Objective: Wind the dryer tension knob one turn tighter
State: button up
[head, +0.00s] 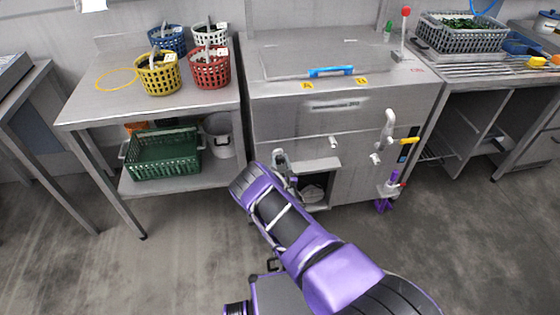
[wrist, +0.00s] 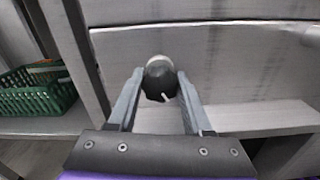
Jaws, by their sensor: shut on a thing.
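The dryer tension knob (wrist: 160,84) is a dark round knob with a white pointer mark and a pale round base behind it. It sits on the steel front of the machine, seen close in the wrist view. My gripper (wrist: 158,76) is shut on the knob, one finger on each side. The white mark points down and to the right in the wrist view. In the head view my gripper (head: 282,162) is at the lower left of the steel machine (head: 290,120); the knob is hidden there or too small to tell.
A steel table (head: 110,107) at the left holds several coloured baskets, with a green crate (head: 163,158) on its lower shelf. A white tap (head: 388,124) and a purple-handled fitting (head: 383,204) stand out from the machine's right side. A sink unit (head: 480,68) is at the right.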

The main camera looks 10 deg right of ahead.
grip_shut()
jog(key=shift+m, duration=0.3)
